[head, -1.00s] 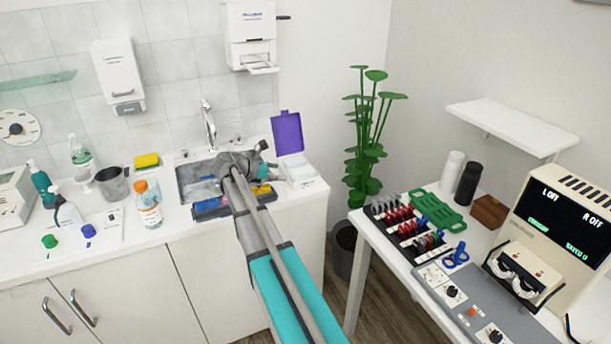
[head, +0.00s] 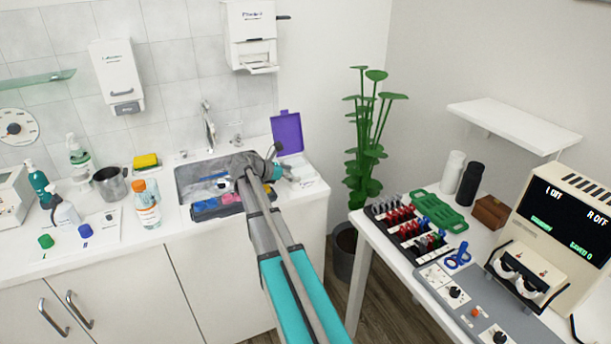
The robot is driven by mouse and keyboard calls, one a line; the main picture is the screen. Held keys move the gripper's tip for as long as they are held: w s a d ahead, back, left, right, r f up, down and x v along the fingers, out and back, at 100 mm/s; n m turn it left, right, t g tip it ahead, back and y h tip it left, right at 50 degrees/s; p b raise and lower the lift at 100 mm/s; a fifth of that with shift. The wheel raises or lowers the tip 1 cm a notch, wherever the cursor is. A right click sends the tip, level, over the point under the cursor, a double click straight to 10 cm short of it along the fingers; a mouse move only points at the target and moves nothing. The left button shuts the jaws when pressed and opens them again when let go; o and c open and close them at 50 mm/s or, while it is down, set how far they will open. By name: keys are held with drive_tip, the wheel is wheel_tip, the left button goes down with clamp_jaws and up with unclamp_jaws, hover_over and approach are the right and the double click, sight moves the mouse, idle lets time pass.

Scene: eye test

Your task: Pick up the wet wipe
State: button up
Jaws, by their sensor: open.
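A white wipe box (head: 308,183) stands on the counter just right of the sink, with its purple lid (head: 287,133) raised open. I cannot make out a separate wet wipe; white material at the box top is too small to tell. My gripper (head: 284,166) is open at the left edge of the box, in front of the lid's lower part. It partly hides the box's left side. I cannot tell whether it touches the box. I see nothing held in it.
The sink (head: 188,187) with a tap (head: 209,128) lies left of my gripper, a tray of coloured items (head: 215,208) at its front. An orange-capped bottle (head: 146,204) stands further left. A plant (head: 365,150) and an instrument table (head: 358,228) are right.

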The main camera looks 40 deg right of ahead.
idle(0.4)
drive_tip(key=c, duration=0.8)
drive_tip(key=shift+o, duration=0.2)
drive_tip(key=shift+r, duration=0.25)
wheel_tip(320, 180, up, 2)
drive_tip(key=p, duration=0.2)
drive_tip(key=shift+r+p, duration=0.1)
drive_tip(key=shift+p, duration=0.25)
drive_tip(key=s+a+r+p, duration=0.6)
drive_tip(key=s+r+p, duration=0.4)
drive_tip(key=s, duration=0.2)
drive_tip(key=shift+s+a+r, duration=0.2)
drive_tip(key=shift+a, duration=0.05)
